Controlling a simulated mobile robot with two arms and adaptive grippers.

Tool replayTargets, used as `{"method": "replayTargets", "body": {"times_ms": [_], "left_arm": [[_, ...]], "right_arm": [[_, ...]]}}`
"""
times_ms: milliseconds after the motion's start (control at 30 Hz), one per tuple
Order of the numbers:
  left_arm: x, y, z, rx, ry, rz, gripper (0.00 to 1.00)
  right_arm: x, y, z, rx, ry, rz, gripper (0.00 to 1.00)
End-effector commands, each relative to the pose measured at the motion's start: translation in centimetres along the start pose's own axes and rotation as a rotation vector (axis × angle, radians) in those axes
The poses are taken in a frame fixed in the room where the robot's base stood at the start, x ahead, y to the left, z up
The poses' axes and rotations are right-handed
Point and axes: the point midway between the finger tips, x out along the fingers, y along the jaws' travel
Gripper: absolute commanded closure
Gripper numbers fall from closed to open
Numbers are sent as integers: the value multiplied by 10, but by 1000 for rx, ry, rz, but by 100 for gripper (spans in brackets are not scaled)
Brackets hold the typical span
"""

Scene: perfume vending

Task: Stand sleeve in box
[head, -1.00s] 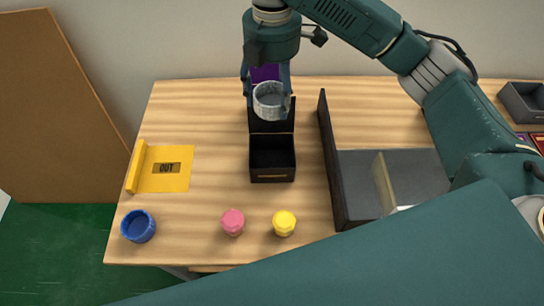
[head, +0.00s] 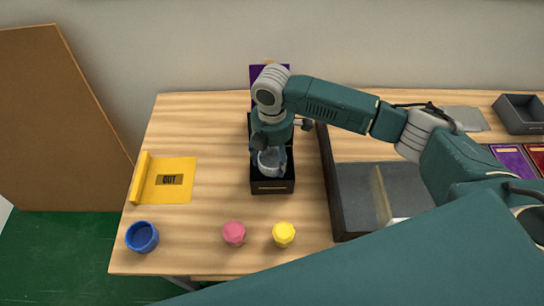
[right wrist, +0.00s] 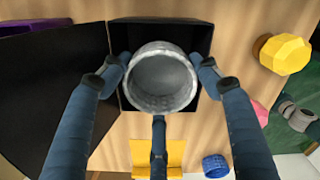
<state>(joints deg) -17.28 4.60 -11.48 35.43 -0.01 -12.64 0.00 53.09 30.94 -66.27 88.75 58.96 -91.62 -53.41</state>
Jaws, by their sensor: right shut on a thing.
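The sleeve (head: 269,162) is a short, round, light-grey open ring. My right gripper (head: 270,155) is shut on it and holds it over the open black box (head: 272,187). In the right wrist view the sleeve (right wrist: 160,77) sits between the fingers of my right gripper (right wrist: 160,78), within the outline of the box (right wrist: 205,32). Whether its bottom touches the box floor cannot be told. The box's black lid (right wrist: 55,85) stands open at the back, partly hidden by my arm in the head view. My left gripper is not in view.
A yellow OUT mat (head: 180,190) lies at the left, with a blue cup (head: 142,237) in front of it. A pink cap (head: 234,233) and a yellow cap (head: 284,234) stand near the front edge. A dark divided tray (head: 350,215) is right of the box.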

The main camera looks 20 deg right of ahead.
Motion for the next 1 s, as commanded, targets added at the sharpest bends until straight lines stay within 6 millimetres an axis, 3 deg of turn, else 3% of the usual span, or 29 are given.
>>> {"method": "replayTargets", "body": {"times_ms": [833, 867, 1000], "left_arm": [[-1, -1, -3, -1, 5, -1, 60], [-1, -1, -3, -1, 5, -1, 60], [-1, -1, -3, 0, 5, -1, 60]], "right_arm": [[18, 0, 0, -1, 1, 2, 52], [18, 0, 0, -1, 0, 2, 32], [18, 0, 0, 0, 0, 2, 30]]}}
